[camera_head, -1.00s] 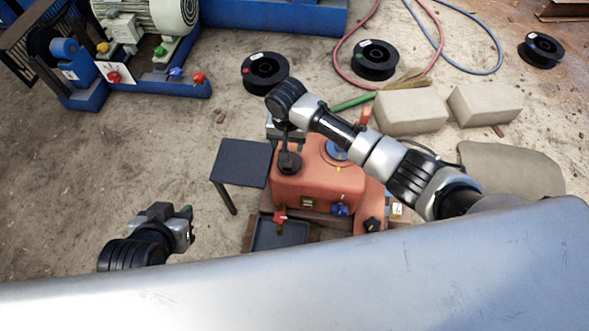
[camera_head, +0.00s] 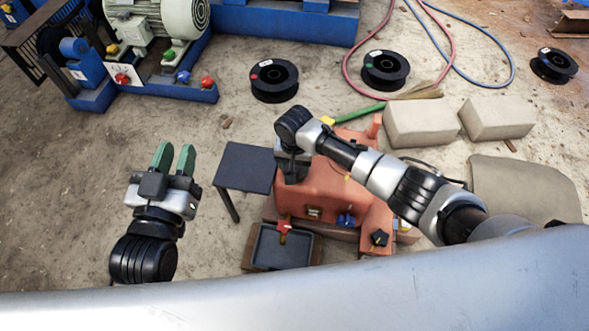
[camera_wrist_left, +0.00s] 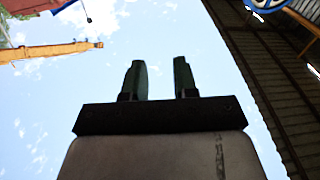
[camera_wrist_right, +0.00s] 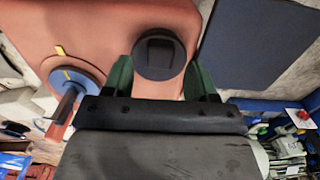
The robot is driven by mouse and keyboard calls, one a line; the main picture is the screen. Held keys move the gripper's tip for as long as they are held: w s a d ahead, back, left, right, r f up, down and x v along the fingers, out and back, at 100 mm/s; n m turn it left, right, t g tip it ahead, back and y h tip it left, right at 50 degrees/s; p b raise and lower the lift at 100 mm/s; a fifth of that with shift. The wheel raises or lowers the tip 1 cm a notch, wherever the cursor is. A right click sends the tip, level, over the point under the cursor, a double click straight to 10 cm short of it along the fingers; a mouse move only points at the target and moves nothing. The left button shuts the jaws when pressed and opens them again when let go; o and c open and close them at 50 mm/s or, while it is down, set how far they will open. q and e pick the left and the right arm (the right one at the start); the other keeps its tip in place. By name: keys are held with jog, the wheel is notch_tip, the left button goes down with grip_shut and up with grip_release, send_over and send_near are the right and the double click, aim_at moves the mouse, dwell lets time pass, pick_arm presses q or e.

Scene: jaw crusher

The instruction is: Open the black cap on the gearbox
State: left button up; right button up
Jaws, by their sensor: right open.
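The red-orange gearbox (camera_head: 345,190) stands right of centre in the head view, partly covered by my right arm. Its round black cap (camera_wrist_right: 160,53) shows in the right wrist view, between and just beyond the two green fingers. My right gripper (camera_wrist_right: 159,78) is open around the cap's near side, and I cannot tell whether the fingers touch it. In the head view, that gripper points down over the gearbox's left end and hides the cap. My left gripper (camera_head: 174,157) is open and empty, left of the gearbox. Its spread fingers also show against sky in the left wrist view (camera_wrist_left: 159,80).
A dark small table (camera_head: 245,167) stands left of the gearbox, and a dark tray (camera_head: 282,247) lies in front. A blue disc (camera_wrist_right: 77,88) sits beside the cap. Stone blocks (camera_head: 420,122), black spools (camera_head: 273,80) and hoses lie behind. Ground at left is clear.

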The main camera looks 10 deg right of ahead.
aim_at(296, 167)
notch_tip(296, 167, down, 2)
jog(key=shift+f+b, duration=0.1)
jog(key=shift+b, duration=0.3)
pick_arm(q)
jog(key=shift+s+d+r+t+h, duration=0.15)
jog(key=shift+r+t+h, duration=0.1)
jog(key=shift+r+t, duration=0.4)
jog(key=shift+s+r+t+h, duration=0.15)
jog(key=shift+r+t+h, duration=0.05)
jog(key=shift+r+t, duration=0.45)
jog(key=shift+s+d+r+t+h, duration=0.15)
jog(key=shift+r+t+h, duration=0.1)
jog(key=shift+r+t, duration=0.35)
pick_arm(e)
jog(key=shift+f, duration=0.2)
pick_arm(q)
jog(key=shift+r, duration=0.1)
pick_arm(e)
grip_shut()
